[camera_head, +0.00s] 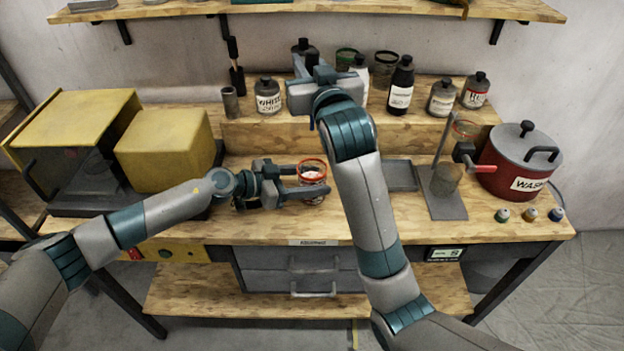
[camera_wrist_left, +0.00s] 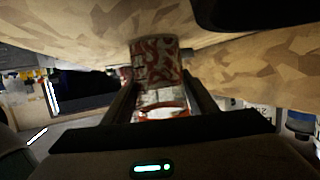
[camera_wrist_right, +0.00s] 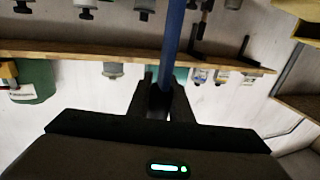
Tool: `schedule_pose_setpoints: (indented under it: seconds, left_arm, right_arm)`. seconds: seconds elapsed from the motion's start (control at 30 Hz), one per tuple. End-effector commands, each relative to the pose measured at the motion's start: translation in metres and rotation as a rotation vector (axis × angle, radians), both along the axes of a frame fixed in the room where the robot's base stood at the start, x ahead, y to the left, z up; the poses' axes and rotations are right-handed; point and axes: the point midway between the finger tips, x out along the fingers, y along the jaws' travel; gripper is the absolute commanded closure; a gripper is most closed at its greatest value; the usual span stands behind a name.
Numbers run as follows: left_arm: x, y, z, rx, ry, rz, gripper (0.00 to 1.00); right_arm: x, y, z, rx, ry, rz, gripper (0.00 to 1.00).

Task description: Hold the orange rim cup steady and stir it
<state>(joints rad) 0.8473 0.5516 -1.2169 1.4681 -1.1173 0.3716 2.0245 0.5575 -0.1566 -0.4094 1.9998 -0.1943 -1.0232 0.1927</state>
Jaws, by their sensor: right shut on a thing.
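The orange rim cup (camera_head: 313,170) stands on the bench in the middle, with red and white contents or pattern. My left gripper (camera_head: 290,182) reaches it from the left, fingers level. In the left wrist view the cup (camera_wrist_left: 157,62) lies between the two fingertips, which look spread on either side; whether they touch it is unclear. My right gripper (camera_head: 325,72) is raised above the back shelf, away from the cup. In the right wrist view its fingers (camera_wrist_right: 160,95) are shut on a blue stick (camera_wrist_right: 173,40). The stick is mostly hidden in the head view.
Several bottles, such as a black one (camera_head: 401,85), stand on the raised back shelf. A grey stand (camera_head: 446,183) and red pot (camera_head: 520,160) are at the right. A yellow box (camera_head: 165,147) is at the left. A grey tray (camera_head: 402,176) lies right of the cup.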

Motion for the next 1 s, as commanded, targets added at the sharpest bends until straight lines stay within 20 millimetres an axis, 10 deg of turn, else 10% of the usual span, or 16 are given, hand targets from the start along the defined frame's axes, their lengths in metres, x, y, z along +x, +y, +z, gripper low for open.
schedule_pose_setpoints:
  seconds: [0.27,0.63,1.0]
  left_arm:
    - [0.000,0.000,0.000,0.000,0.000,0.000,0.78]
    - [0.000,0.000,0.000,0.000,0.000,0.000,0.78]
    - [0.000,0.000,0.000,0.000,0.000,0.000,0.78]
  right_arm:
    - [0.000,0.000,-0.007,-0.001,0.003,-0.001,1.00]
    - [0.000,0.000,-0.066,-0.002,0.003,-0.001,1.00]
    - [0.000,0.000,-0.070,0.000,0.000,0.000,1.00]
